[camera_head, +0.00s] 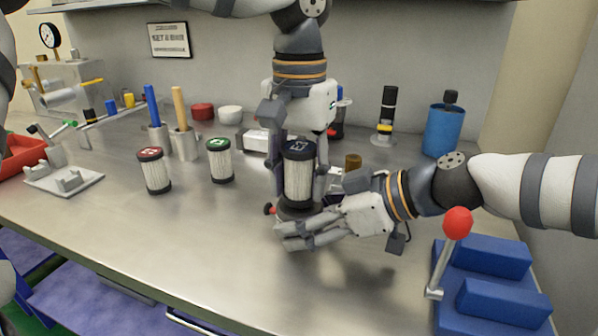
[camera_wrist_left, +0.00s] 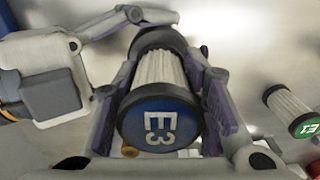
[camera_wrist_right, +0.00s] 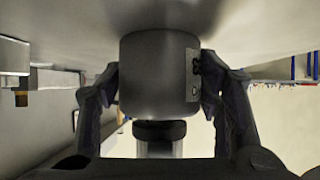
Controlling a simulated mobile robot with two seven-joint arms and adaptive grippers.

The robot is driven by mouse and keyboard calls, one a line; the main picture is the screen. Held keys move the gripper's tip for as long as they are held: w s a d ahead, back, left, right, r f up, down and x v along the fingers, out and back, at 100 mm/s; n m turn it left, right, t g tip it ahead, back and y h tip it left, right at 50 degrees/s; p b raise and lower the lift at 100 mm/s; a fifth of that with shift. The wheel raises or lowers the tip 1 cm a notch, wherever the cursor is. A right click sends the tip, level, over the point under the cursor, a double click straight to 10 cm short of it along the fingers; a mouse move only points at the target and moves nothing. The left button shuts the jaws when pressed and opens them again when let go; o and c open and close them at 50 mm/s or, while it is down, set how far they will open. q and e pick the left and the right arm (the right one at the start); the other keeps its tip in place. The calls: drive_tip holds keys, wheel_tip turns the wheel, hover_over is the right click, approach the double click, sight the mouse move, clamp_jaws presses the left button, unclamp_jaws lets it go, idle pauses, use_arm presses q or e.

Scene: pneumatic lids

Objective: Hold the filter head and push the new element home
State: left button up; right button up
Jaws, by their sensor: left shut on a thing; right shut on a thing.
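The new element (camera_head: 299,180) has white pleats and a blue cap marked E3. It stands upright above the filter head (camera_head: 297,211), a dark grey cylinder on the bench. My left gripper (camera_head: 299,190) comes down from above and is shut on the element's sides; the left wrist view shows the E3 cap (camera_wrist_left: 160,122) between its fingers. My right gripper (camera_head: 288,236) reaches in low from the right and is shut around the head (camera_wrist_right: 160,75). In the right wrist view the element's dark end (camera_wrist_right: 160,130) lines up with the head; how deep it sits is hidden.
A red-capped element (camera_head: 154,171) and a green-capped element (camera_head: 220,161) stand to the left. A red-knobbed lever (camera_head: 445,250) and blue blocks (camera_head: 490,300) are at the front right. The front middle bench is clear.

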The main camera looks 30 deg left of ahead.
sight(300, 146)
use_arm(q)
drive_tip(key=shift+f, duration=0.45)
use_arm(e)
drive_tip(key=shift+f, duration=0.2)
use_arm(q)
drive_tip(key=o, duration=1.2)
drive_tip(key=shift+r, duration=3.5)
use_arm(e)
drive_tip(key=shift+r, duration=0.1)
use_arm(q)
drive_tip(key=shift+r, duration=0.1)
wheel_tip(300, 146, up, 12)
